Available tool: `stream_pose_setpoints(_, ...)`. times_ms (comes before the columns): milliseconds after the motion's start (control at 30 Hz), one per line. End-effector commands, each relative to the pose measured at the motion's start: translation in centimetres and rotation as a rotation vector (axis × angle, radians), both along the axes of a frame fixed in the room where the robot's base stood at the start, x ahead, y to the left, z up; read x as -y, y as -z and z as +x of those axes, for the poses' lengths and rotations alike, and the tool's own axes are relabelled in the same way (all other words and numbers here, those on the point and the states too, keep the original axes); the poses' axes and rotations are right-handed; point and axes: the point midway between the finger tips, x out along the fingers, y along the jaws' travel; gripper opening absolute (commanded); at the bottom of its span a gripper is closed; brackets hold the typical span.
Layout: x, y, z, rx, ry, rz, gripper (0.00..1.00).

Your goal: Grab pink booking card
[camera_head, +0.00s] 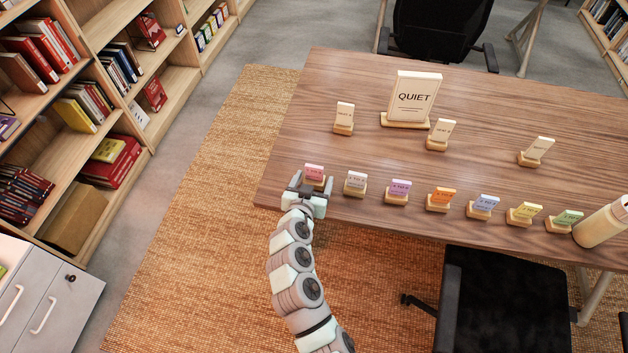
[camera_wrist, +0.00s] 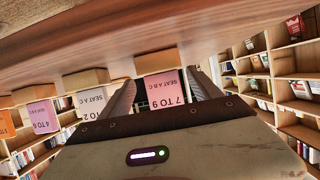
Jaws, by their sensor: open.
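The pink booking card (camera_head: 314,170) stands in a small wooden holder at the left end of the front row on the table (camera_head: 330,110). In the wrist view the pink card (camera_wrist: 164,88) reads "7 TO 9" and hangs upside down in the picture. My gripper (camera_head: 312,182) is at the table's front left edge, close to the card. In the wrist view my gripper (camera_wrist: 160,92) is open, with one finger on each side of the pink card. Whether either finger touches it cannot be told.
A white card (camera_head: 356,181) stands just right of the pink one, then a lilac card (camera_head: 400,188) and several others. A bottle (camera_head: 601,222) stands at the right end. A QUIET sign (camera_head: 414,97) and small cards stand behind. A black chair (camera_head: 505,300) is in front.

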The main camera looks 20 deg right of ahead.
Motion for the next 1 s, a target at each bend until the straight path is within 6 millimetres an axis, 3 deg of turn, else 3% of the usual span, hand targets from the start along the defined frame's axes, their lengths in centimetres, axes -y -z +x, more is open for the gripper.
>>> stream_pose_setpoints(400, 2.3, 1.3, 3.8, 0.000, 0.001, -0.002, 0.73)
stream_pose_setpoints(667, 2.6, 1.5, 4.0, -0.001, 0.000, 0.000, 0.73)
stream_pose_setpoints(1000, 2.6, 1.5, 4.0, -0.001, 0.000, -0.001, 0.47)
